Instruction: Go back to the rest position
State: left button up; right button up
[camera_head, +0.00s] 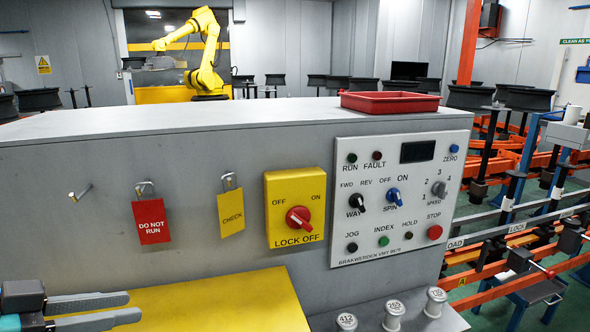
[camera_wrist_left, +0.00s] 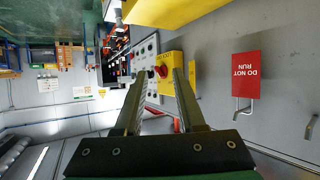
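My left gripper (camera_head: 133,306) is at the bottom left of the head view, in front of the grey cabinet (camera_head: 130,220) and beside the yellow surface (camera_head: 220,300). Its two fingers are apart with nothing between them, as the left wrist view also shows (camera_wrist_left: 159,74). My right gripper is in neither view.
The yellow lock-off switch (camera_head: 295,208) and the control panel (camera_head: 400,195) are on the cabinet's right part. A red tray (camera_head: 390,102) sits on top. Several labelled metal knobs (camera_head: 394,314) stand at the lower right. Orange rails (camera_head: 490,270) lie beyond.

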pick_arm(q)
jog(key=s+d+f+n+g+y, duration=0.2)
jog(key=s+f+y, duration=0.15)
jog(key=f, duration=0.75)
jog(key=s+d+f+n+g+y, duration=0.2)
jog(key=s+f, duration=0.2)
jog(key=f, duration=0.7)
jog(key=s+d+f+n+g+y, duration=0.25)
jog(key=s+d+f, duration=0.2)
jog(key=s, duration=0.25)
notch_tip(320, 180, down, 21)
jog(key=b, duration=0.2)
jog(key=s+a+f+m+g+b, duration=0.1)
jog(key=s+a+f+g+b, duration=0.1)
jog(key=s+f, duration=1.4)
notch_tip(320, 180, down, 4)
jog(key=shift+s+a+f+b, duration=0.1)
jog(key=shift+s+a+b, duration=0.2)
jog(key=shift+a+b, duration=0.45)
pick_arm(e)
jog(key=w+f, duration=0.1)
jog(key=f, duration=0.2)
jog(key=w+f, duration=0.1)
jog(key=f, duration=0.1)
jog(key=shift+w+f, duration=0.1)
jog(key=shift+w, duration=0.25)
pick_arm(q)
jog(key=shift+a, duration=0.1)
